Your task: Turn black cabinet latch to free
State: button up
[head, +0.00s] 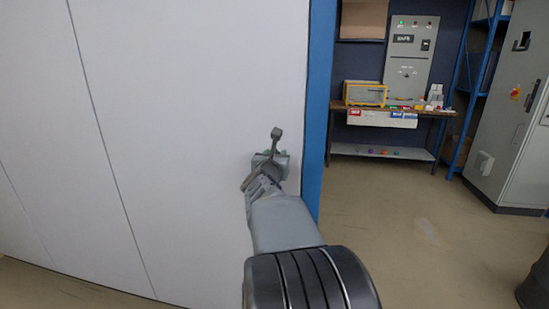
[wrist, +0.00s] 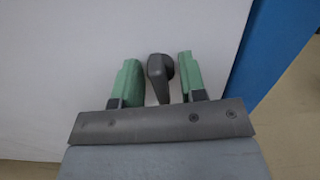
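The black latch (wrist: 158,76) is on the pale cabinet door (head: 190,120), close to its right edge. In the wrist view it is a short dark lever with a rounded part at its upper right. My gripper (wrist: 155,78) is open, with one green finger on each side of the latch. The right finger is closer to it than the left, and a gap shows on both sides. In the head view my gripper (head: 268,163) is at the door. A dark knobbed stem (head: 277,134) shows just above it; I cannot tell whether this is the latch.
A blue frame (head: 319,100) runs along the door's right edge. Beyond it are a workbench (head: 430,111) with a yellow-framed box (head: 366,93), a wall panel, and a grey cabinet (head: 505,120) at far right. The floor between is mostly clear.

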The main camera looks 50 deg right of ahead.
grip_shut()
jog(key=shift+n, duration=0.3)
jog(key=n+b, duration=0.1)
jog(key=n, duration=0.2)
jog(key=shift+w+n, duration=0.1)
jog(key=shift+n, duration=0.3)
jog(key=n, duration=0.4)
jog(key=shift+a, duration=0.1)
jog(key=n, duration=0.5)
jog(key=shift+w+f, duration=0.1)
jog(key=shift+f+n+p, duration=0.1)
jog(key=shift+n+p, duration=0.55)
jog(key=shift+n, duration=1.55)
